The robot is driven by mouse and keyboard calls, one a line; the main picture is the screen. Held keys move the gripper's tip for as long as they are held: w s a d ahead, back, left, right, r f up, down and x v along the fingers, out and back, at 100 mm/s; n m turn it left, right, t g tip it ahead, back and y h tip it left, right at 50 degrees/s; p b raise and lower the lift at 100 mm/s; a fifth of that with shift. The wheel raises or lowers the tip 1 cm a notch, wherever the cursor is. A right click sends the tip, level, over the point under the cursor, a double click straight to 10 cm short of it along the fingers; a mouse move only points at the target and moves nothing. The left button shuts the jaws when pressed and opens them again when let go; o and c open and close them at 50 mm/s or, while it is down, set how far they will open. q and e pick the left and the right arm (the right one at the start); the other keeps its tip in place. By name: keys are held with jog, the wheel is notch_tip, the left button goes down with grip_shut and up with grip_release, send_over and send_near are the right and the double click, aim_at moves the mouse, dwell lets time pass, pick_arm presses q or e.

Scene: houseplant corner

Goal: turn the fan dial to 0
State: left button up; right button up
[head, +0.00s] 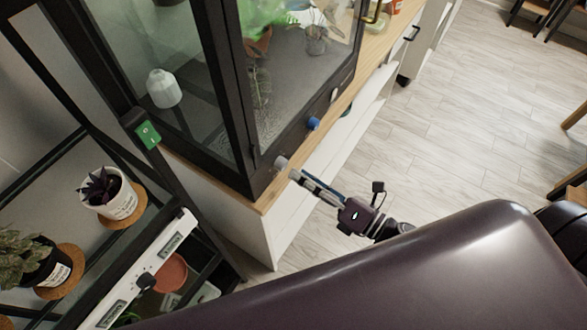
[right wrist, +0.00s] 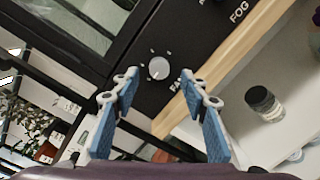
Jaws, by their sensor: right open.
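The fan dial (head: 281,162) is a small pale grey knob at the near end of the glass cabinet's black base strip. In the right wrist view the fan dial (right wrist: 159,68) is round, with small marks around it; its lettering is partly hidden by a finger, and its setting is too small to read surely. My right gripper (head: 300,178) is open and empty just in front of the dial. In the right wrist view its blue-padded fingers (right wrist: 157,88) stand either side of the dial's line, apart from it. My left gripper is not in view.
A blue knob (head: 313,124) and another pale knob (head: 334,95) sit farther along the strip. The wooden cabinet top (head: 351,92) edges out below them. A shelf rack with potted plants (head: 112,196) stands left. A jar (right wrist: 264,103) is below.

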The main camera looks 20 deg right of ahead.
jog(key=v, duration=0.8)
jog(key=s+d+f+m+g+h, duration=0.1)
jog(key=d+f+m+h, duration=0.15)
jog(key=f+m, duration=0.55)
jog(key=s+d+f+m+g+h, duration=0.1)
jog(key=d+f+m+g+h, duration=0.15)
jog(key=f, duration=0.85)
jog(key=s+d+f+m+g+h, duration=0.1)
jog(key=d+f+m+h, duration=0.15)
jog(key=f+m, duration=0.6)
jog(key=s+a+f+m+g+h, duration=0.2)
jog(key=s+f+m+g, duration=0.7)
jog(key=s+f, duration=1.2)
jog(key=s+a+m, duration=0.1)
jog(key=s+a, duration=0.1)
jog(key=shift+s, duration=0.25)
jog(key=shift+f, duration=0.1)
